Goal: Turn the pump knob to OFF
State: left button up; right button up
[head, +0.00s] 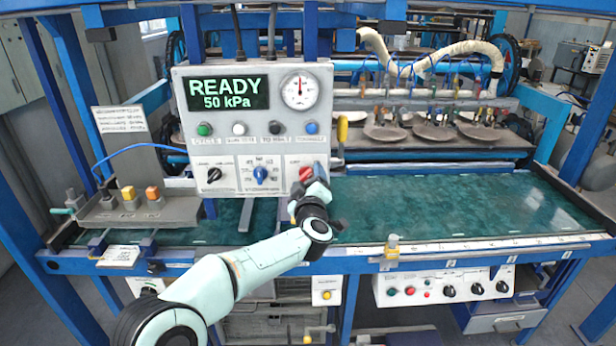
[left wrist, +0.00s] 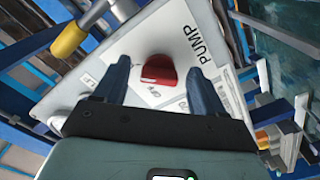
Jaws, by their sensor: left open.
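The red pump knob (head: 306,174) is at the lower right of the grey control panel (head: 221,129), partly hidden by my left gripper. The left wrist view shows the red knob (left wrist: 158,70) on a white plate with the word PUMP. My left gripper (head: 316,178) is at the panel's lower right corner, in front of the knob. In the left wrist view its two blue-grey fingers (left wrist: 160,80) are spread, one on each side of the knob, with visible gaps. I cannot tell how deep the fingertips reach. The panel's display reads READY 50 kPa. My right gripper is not in view.
A black knob (head: 214,175) and a blue knob (head: 260,175) sit left on the same panel. A yellow-handled lever (head: 342,129) stands at the panel's right edge, close to my gripper. The green table surface (head: 450,205) to the right is mostly clear.

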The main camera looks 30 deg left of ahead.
pick_arm(q)
jog(key=shift+w+a, duration=0.2)
jog(key=shift+w, duration=0.1)
jog(key=c, duration=1.1)
jog(key=shift+o, duration=0.2)
